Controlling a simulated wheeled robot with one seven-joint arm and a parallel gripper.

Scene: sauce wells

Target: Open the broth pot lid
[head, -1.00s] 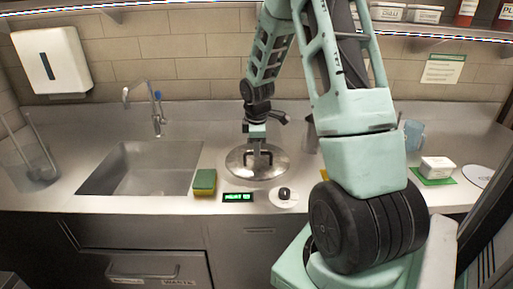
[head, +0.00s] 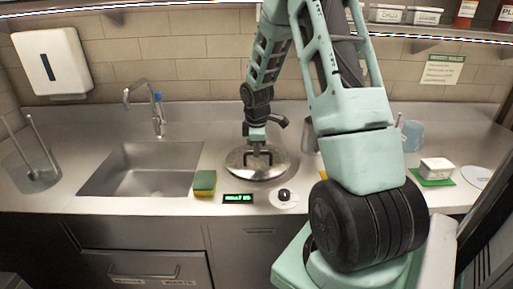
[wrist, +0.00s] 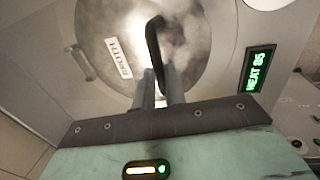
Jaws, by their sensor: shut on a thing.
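The broth pot lid (head: 236,167) is a round, shiny metal disc set at the counter, to the right of the sink. It also fills the top of the wrist view (wrist: 97,30), with a white BROTH label (wrist: 118,57) and a whitish haze over it. Its dark arched handle (wrist: 153,40) stands up from the middle. My gripper (head: 258,152) is above the lid, with its fingers at the handle. In the wrist view my gripper (wrist: 159,88) is shut on the handle. I cannot tell whether the lid is raised at all.
A green heat display (head: 238,198) and a dial (head: 284,196) sit in front of the lid. A sponge (head: 204,182) lies to its left, beside the sink (head: 150,170). A metal container (head: 309,137) stands at its right, near my arm.

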